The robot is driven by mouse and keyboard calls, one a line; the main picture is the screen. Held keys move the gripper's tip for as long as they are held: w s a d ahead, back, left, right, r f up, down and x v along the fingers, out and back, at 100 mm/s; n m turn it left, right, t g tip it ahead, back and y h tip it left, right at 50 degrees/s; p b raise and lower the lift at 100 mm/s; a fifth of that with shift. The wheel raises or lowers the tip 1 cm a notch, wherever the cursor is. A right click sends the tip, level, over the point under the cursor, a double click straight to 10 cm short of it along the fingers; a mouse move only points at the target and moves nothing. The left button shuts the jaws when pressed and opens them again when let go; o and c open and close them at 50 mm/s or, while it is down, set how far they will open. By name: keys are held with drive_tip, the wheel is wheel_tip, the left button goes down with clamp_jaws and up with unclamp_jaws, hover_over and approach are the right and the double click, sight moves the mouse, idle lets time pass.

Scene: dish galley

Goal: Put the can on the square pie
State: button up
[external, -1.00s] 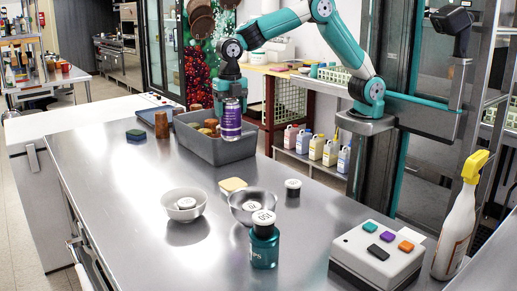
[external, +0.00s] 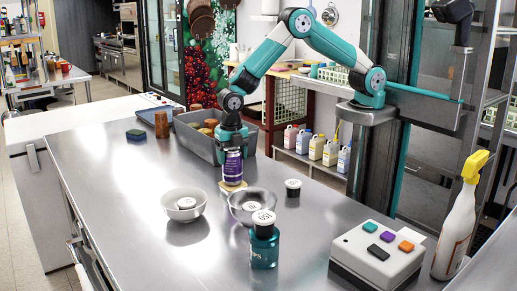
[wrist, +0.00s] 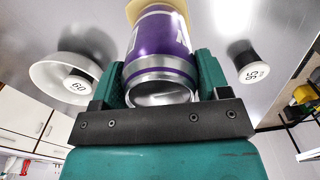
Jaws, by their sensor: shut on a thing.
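The purple can (external: 233,170) with silver ends is upright in my gripper (external: 232,148), which is shut on its upper part. The can is over the pale yellow square pie (external: 226,187), its lower end at or just above the pie; I cannot tell if they touch. In the wrist view the can (wrist: 160,38) lies between the green fingers of my gripper (wrist: 163,75). A corner of the pie (wrist: 141,7) shows past its far end.
A teal bottle (external: 264,248) is in front. A grey tub (external: 197,145) stands behind.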

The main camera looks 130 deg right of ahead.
drive_tip(key=shift+f, duration=0.15)
drive_tip(key=o, duration=1.1)
drive_tip(key=shift+o, duration=0.2)
wheel_tip(320, 180, up, 12)
drive_tip(key=b, duration=0.3)
drive_tip(key=shift+b, duration=0.3)
drive_tip(key=s+a+r+m, duration=0.1)
drive_tip(key=s+a+r, duration=0.1)
drive_tip(key=a, duration=0.3)
drive_tip(key=s+a+r+m, duration=0.1)
drive_tip(key=s+a+r, duration=0.2)
drive_tip(key=a, duration=0.2)
drive_tip(key=s+a+r+m+y, duration=0.1)
drive_tip(key=s+a+m, duration=0.1)
drive_tip(key=s+a, duration=0.4)
drive_tip(key=s+a+r+m+y, duration=0.1)
drive_tip(key=s+a, duration=0.5)
drive_tip(key=s, duration=0.6)
drive_tip(key=s+a+m+y, duration=0.2)
drive_tip(key=s+a+m, duration=0.2)
drive_tip(key=s, duration=0.5)
drive_tip(key=shift+a+r, duration=0.4)
drive_tip(key=shift+a, duration=0.85)
